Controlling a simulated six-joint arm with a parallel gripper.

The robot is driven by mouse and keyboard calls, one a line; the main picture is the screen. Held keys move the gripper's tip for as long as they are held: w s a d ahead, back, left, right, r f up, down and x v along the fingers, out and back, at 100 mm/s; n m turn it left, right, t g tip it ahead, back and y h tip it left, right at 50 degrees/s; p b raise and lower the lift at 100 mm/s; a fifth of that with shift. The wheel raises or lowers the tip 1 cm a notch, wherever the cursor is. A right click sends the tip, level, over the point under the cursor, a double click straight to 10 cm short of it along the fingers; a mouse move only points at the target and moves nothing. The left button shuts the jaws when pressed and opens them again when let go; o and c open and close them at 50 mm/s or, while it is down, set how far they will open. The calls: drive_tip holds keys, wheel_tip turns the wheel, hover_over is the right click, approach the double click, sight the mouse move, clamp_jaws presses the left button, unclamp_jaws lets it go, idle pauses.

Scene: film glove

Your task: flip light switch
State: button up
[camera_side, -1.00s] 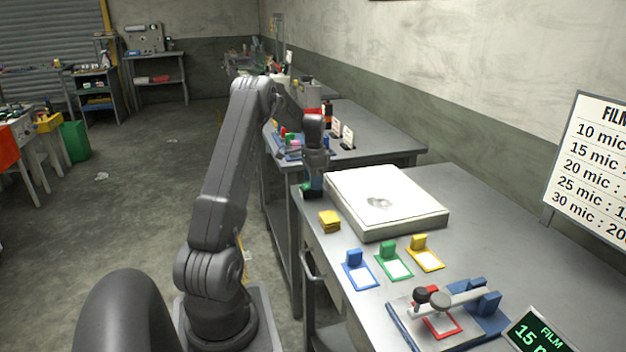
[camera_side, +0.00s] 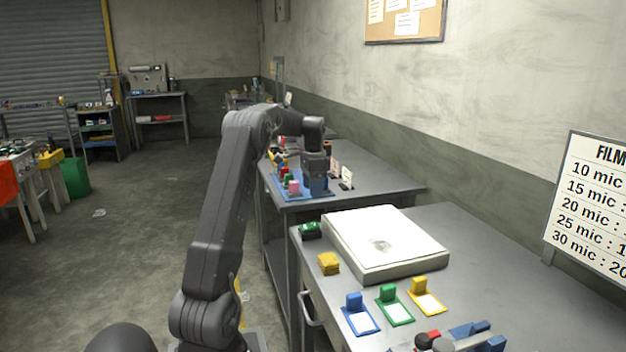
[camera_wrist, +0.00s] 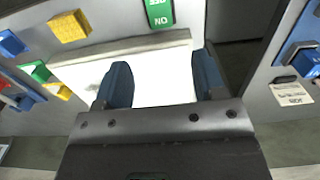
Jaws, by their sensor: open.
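A small green switch block (camera_side: 310,230) sits on the near bench by the far left corner of the white box. In the wrist view the green switch (camera_wrist: 159,12) is at the top edge, partly cut off, with upside-down white lettering that reads ON near its lower end. My gripper (camera_side: 317,190) is beyond and above the switch in the side view, apart from it. In the wrist view my gripper (camera_wrist: 162,78) shows two dark blue fingers spread wide with nothing between them, over the white box top. Which way the switch is set is too small to tell.
The large white box (camera_side: 386,243) stands beside the switch. A yellow block (camera_side: 328,263) and blue, green and yellow tabbed frames lie nearer. A farther bench (camera_side: 385,180) holds a blue tray with several small items behind my gripper. A sign (camera_side: 590,200) stands at right.

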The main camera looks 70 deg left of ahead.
drive_tip(key=shift+r, duration=1.25)
drive_tip(key=w+d+r+t, duration=0.1)
drive_tip(key=d+r, duration=0.2)
drive_tip(key=d, duration=0.5)
drive_tip(key=w+d+r+t+y, duration=0.1)
drive_tip(key=w+d+r, duration=0.1)
drive_tip(key=d, duration=0.7)
drive_tip(key=w+d+r, duration=0.1)
drive_tip(key=d+r, duration=0.2)
drive_tip(key=d, duration=0.5)
drive_tip(key=s+d+f+t, duration=0.2)
drive_tip(key=s+d, duration=0.5)
drive_tip(key=d, duration=0.4)
drive_tip(key=s+d+f+t+h, duration=0.1)
drive_tip(key=s+d+f+t, duration=0.1)
drive_tip(key=s+d, duration=0.5)
drive_tip(key=d+f, duration=0.1)
drive_tip(key=d, duration=0.3)
drive_tip(key=shift+s+f, duration=0.2)
drive_tip(key=shift+s, duration=0.05)
